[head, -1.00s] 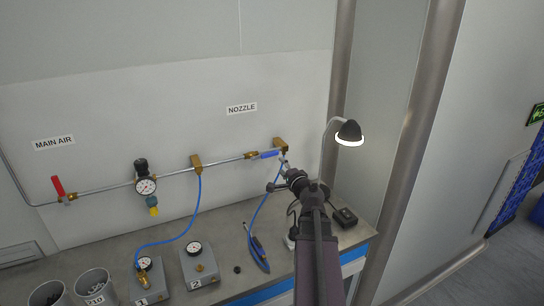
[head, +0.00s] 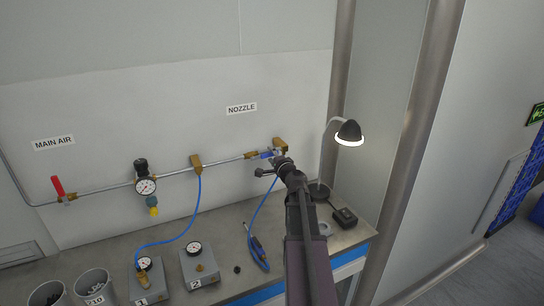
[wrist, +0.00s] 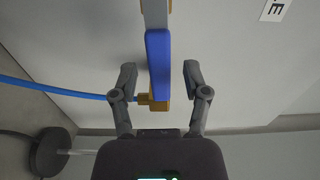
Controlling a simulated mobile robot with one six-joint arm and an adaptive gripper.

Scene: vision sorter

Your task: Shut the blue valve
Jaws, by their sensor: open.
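The blue valve handle (head: 266,154) is on the wall pipe below the NOZZLE label, lying along the pipe. In the wrist view the blue handle (wrist: 158,62) runs in line with the grey pipe (wrist: 156,14), with a brass fitting (wrist: 154,103) at its lower end. My gripper (head: 268,168) is at the handle in the head view and hides part of it. In the wrist view my gripper (wrist: 159,72) is open, with one finger on each side of the handle and a gap on both sides.
A red-handled valve (head: 58,187) and a gauge (head: 146,187) are further left on the pipe. A lit lamp (head: 349,132) stands right of my arm. A blue hose (head: 262,208) hangs below the valve. The bench (head: 221,229) holds grey boxes and cups.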

